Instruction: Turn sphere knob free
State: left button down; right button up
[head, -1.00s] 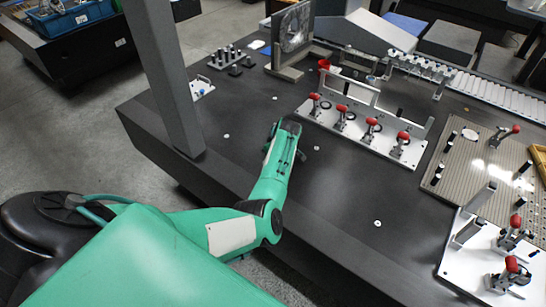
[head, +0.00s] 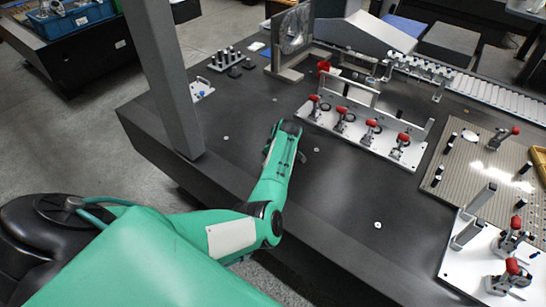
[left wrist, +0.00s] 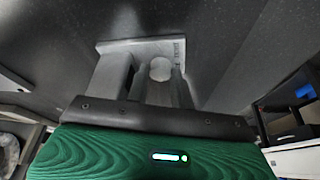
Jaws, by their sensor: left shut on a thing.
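In the left wrist view, the pale round sphere knob (left wrist: 160,68) shows between the grey fingers of my left gripper (left wrist: 146,82). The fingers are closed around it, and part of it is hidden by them. Behind it is a light grey plate (left wrist: 115,47) with small dark lettering, set against a dark surface. In the head view my left gripper (head: 289,127) is low over the dark table, in front of the red-handled clamps. The knob cannot be made out there. My right gripper is not in view.
A white plate (head: 375,145) with several red-handled clamps lies behind and right of my left gripper. A grey column (head: 168,80) stands to its left. A perforated board (head: 462,182) is at the right. The dark table top (head: 330,205) is mostly clear at the front.

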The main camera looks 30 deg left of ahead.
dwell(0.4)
pick_arm(q)
jog(key=c, duration=1.2)
grip_release()
jog(key=shift+r, duration=0.1)
jog(key=b+v, duration=0.1)
jog(key=v, duration=1.2)
jog(key=shift+d+r, duration=0.2)
jog(key=shift+r, duration=0.1)
jog(key=shift+s, duration=0.1)
